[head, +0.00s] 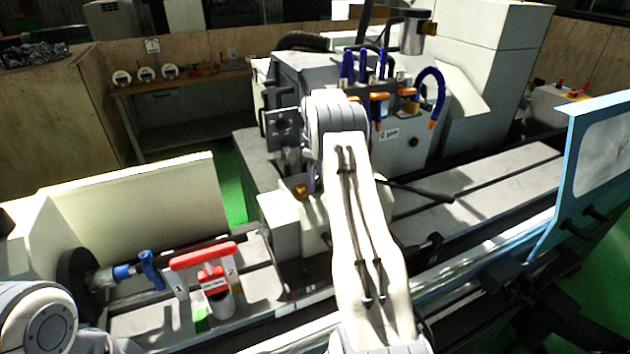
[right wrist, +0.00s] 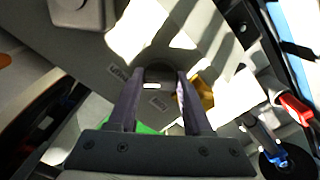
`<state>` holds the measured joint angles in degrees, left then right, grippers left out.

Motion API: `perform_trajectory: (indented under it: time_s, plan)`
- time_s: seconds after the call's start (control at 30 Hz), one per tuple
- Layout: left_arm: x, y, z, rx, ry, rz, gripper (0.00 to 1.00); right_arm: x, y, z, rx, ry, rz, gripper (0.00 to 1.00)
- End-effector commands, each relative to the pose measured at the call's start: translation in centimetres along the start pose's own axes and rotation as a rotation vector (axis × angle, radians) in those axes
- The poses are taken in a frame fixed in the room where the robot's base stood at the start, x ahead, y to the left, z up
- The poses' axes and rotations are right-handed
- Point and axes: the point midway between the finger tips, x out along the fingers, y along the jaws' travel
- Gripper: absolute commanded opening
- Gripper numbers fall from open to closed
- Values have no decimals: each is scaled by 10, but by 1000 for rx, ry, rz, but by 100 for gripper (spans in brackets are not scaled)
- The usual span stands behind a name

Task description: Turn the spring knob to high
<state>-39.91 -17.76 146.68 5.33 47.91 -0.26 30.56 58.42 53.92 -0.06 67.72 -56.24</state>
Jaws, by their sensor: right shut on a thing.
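The spring knob (right wrist: 158,72) is a dark round knob on a pale machine face in the right wrist view, with a short white mark at its lower edge. My right gripper (right wrist: 157,80) has its two dark fingers on either side of the knob and is shut on it. Two small labels, one left of the knob and one below it, are too blurred to read surely. In the head view my right gripper (head: 311,180) shows only in part beside the machine, and my forearm hides the knob. My left gripper is not in view.
A yellow part (right wrist: 204,92) sits close to the right finger. In the head view, a red-handled piece (head: 203,256) and a blue-handled piece (head: 150,268) stand on the machine bed at the left. A blue-framed guard (head: 572,165) stands at the right.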

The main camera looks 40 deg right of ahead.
Motion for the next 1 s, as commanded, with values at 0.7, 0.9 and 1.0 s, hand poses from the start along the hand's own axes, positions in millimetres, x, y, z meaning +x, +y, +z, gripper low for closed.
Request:
perform_trajectory:
  time_s: [0.7,0.9,1.0]
  plan:
    - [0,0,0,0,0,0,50,0,0,-1,1,1,0,78]
    - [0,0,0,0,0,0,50,0,-1,-1,-25,1,-3,78]
    - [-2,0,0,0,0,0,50,0,-1,-1,-91,0,-3,78]
